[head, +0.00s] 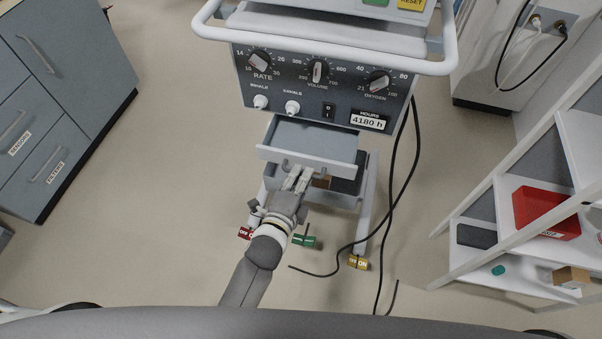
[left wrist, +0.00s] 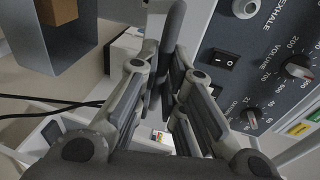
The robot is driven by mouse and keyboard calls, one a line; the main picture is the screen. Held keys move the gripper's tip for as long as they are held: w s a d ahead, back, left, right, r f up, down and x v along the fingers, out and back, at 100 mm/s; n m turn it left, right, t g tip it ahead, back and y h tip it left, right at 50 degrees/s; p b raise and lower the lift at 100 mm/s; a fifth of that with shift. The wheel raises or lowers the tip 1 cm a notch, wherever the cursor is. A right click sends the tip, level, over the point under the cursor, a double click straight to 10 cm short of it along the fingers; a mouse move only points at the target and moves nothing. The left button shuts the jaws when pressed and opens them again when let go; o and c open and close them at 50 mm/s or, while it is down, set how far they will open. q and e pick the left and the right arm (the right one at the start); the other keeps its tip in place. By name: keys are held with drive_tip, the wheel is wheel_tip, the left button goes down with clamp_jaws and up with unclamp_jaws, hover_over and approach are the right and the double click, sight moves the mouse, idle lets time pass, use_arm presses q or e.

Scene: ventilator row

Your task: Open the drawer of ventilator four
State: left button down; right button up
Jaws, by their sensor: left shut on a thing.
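The ventilator (head: 320,85) stands on a wheeled cart, with RATE, VOLUME and OXYGEN knobs and a plate reading 4180 h. No number four is legible. Its drawer (head: 276,155) below the panel is pulled out, with its empty-looking grey inside showing from above. My left gripper (head: 297,178) is at the drawer's front, shut on the handle (left wrist: 168,45), which shows between the fingers in the left wrist view. The fingers hide part of the handle. The control panel (left wrist: 270,50) is close beside the gripper in that view. My right gripper is not in view.
Below the drawer is an open compartment with a brown box (head: 321,182). Red, green (head: 304,241) and yellow (head: 358,262) tags lie near the cart's feet. Black cables (head: 388,215) hang at the right. A shelf rack with a red bin (head: 545,213) stands right; cabinets (head: 60,100) stand left.

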use_arm(q)
drive_tip(key=c, duration=1.7)
unclamp_jaws()
drive_tip(key=shift+o, duration=0.9)
drive_tip(key=v, duration=1.2)
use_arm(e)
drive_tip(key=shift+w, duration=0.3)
